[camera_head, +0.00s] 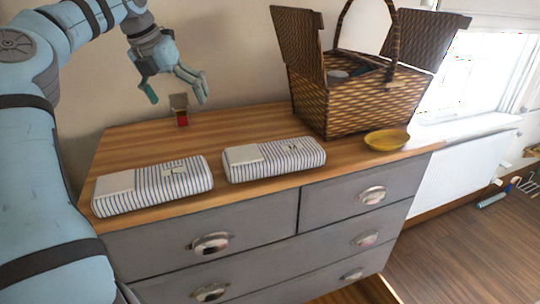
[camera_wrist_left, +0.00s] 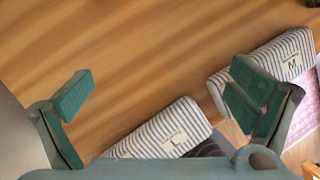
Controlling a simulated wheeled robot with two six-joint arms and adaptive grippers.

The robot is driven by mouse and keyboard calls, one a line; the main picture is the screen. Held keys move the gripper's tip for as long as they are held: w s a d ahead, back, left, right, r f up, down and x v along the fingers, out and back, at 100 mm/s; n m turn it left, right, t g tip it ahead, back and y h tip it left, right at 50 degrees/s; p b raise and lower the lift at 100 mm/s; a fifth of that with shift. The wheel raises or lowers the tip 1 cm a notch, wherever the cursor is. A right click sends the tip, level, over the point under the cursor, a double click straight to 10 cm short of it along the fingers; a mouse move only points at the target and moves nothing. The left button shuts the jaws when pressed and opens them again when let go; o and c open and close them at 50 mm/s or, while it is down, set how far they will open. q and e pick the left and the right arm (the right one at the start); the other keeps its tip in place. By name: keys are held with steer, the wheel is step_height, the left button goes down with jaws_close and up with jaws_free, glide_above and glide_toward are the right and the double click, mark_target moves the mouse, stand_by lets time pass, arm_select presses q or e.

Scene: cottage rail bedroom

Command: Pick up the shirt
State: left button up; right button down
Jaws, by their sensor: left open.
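Two folded white shirts with blue stripes lie flat on the wooden dresser top. The left shirt (camera_head: 150,187) shows in the left wrist view (camera_wrist_left: 165,130) with a tag that reads L. The right shirt (camera_head: 275,158) also shows in the left wrist view (camera_wrist_left: 276,62), with a tag that reads M. My left gripper (camera_head: 177,96) is open and empty, above the back left of the dresser, apart from both shirts. In the left wrist view its fingers (camera_wrist_left: 160,90) have bare wood between them, and the right finger overlaps the M shirt in the picture. My right gripper is out of view.
A wicker basket (camera_head: 352,100) with open lids stands at the back right of the dresser top (camera_head: 230,128). A yellow dish (camera_head: 387,139) lies in front of it. A small red-based object (camera_head: 181,110) stands near the wall. Grey drawers (camera_head: 250,245) with metal handles are below.

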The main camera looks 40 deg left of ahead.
arm_select(q)
steer(key=w+d+r+m+h, duration=0.1)
steer(key=w+d+m, duration=0.3)
steer(key=d+m, duration=0.3)
steer(key=m+h, duration=0.2)
steer(key=m, duration=0.3)
glide_toward(273, 150)
steer(key=shift+d, duration=0.15)
steer(key=x, duration=0.2)
steer(key=a+x, duration=0.1)
steer(key=x, duration=0.2)
steer(key=shift+f, duration=0.4)
steer(key=p+x, duration=0.1)
steer(key=x, duration=0.1)
steer(key=d+p+x, duration=0.1)
steer(key=x, duration=0.2)
steer(key=shift+w+f, duration=0.15)
steer(key=shift+w, duration=0.05)
steer(key=shift+a, duration=0.2)
steer(key=c, duration=0.5)
steer(key=shift+d, duration=0.1)
steer(key=c, duration=0.9)
